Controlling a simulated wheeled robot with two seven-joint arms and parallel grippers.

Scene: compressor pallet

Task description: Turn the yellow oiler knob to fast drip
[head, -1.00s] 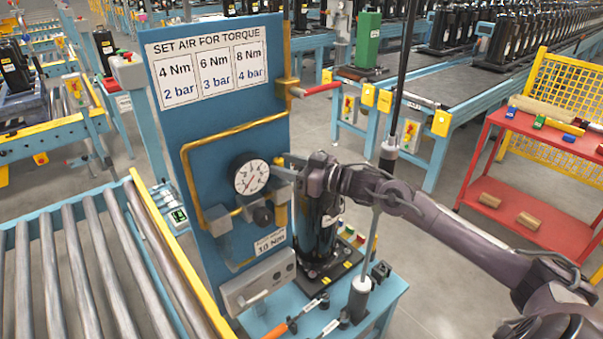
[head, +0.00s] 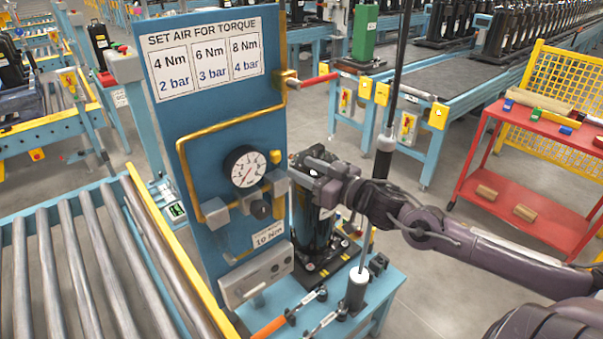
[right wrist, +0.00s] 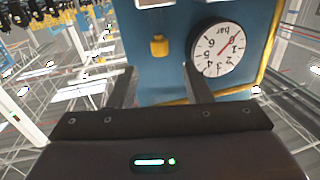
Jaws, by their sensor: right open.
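The yellow oiler knob (head: 275,157) is small and sits on the blue panel just right of the pressure gauge (head: 245,169). My right gripper (head: 293,168) is open and empty, just right of the knob and apart from it, pointing at the panel. In the right wrist view the yellow knob (right wrist: 158,46) lies beyond the gap between the two open fingers (right wrist: 159,72). The gauge (right wrist: 217,48) appears upside down there, beside the right-hand finger. Any marking of the knob's setting is too small to read. My left gripper is not in view.
A yellow pipe (head: 200,131) runs around the gauge. A red-handled valve (head: 312,81) sticks out above my right gripper. A black compressor (head: 312,222) stands below it. A vertical rod (head: 398,75) rises near my right wrist. A roller conveyor (head: 75,270) lies at left.

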